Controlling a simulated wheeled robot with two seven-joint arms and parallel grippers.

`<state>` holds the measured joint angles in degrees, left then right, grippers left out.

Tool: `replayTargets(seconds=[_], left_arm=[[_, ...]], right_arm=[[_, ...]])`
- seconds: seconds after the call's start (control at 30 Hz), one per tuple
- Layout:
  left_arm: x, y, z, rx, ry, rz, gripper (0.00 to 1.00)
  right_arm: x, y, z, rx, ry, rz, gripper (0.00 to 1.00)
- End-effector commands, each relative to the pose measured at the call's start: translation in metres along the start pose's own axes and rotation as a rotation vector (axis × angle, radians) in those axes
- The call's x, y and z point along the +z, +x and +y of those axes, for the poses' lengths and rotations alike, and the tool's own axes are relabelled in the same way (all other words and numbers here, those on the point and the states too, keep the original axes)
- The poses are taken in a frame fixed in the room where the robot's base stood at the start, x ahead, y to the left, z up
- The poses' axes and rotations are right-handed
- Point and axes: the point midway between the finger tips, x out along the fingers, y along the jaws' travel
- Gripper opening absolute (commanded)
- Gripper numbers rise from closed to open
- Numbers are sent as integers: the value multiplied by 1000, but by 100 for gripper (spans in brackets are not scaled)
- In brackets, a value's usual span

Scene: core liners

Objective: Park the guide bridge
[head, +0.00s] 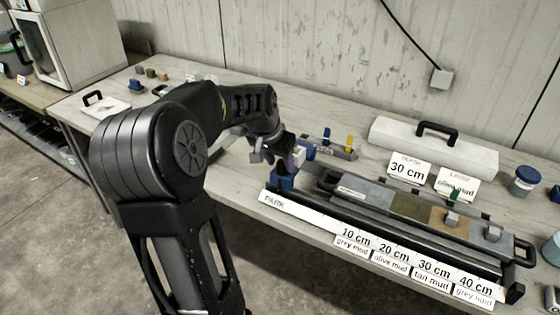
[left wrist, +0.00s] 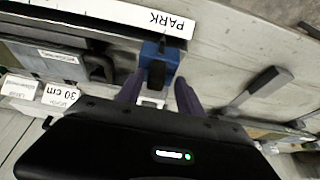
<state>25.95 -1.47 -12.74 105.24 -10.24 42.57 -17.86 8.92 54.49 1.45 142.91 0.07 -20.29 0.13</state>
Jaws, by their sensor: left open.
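The blue guide bridge (head: 284,182) sits at the left end of the long dark core tray (head: 330,209), beside the white strip marked PARK (head: 278,202). Part of it is hidden behind my left gripper (head: 277,157) in the head view. In the left wrist view the blue bridge (left wrist: 160,62) shows just beyond and between the spread purple fingers of my left gripper (left wrist: 159,92), close to the PARK strip (left wrist: 130,14). The left gripper is open. I cannot tell whether a finger touches the bridge. My right gripper is not in view.
Core sections in grey, olive and tan (head: 412,206) lie in the tray, with small clips on top. Depth labels (head: 391,255) line its front. A small rack with blue and yellow pegs (head: 340,153), a long white lidded box (head: 430,148) and label cards (head: 406,169) stand behind.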

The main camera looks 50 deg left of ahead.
Motion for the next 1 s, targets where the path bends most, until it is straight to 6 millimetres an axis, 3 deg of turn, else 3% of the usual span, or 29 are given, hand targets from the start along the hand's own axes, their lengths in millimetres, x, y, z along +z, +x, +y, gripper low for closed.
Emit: replayTargets(seconds=[0.27,0.7,1.0], left_arm=[[0,-6,1,1,1,1,44],[0,-69,0,0,0,2,44],[0,-78,0,0,0,0,44]], right_arm=[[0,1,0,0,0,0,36],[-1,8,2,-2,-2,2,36],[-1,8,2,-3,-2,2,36]])
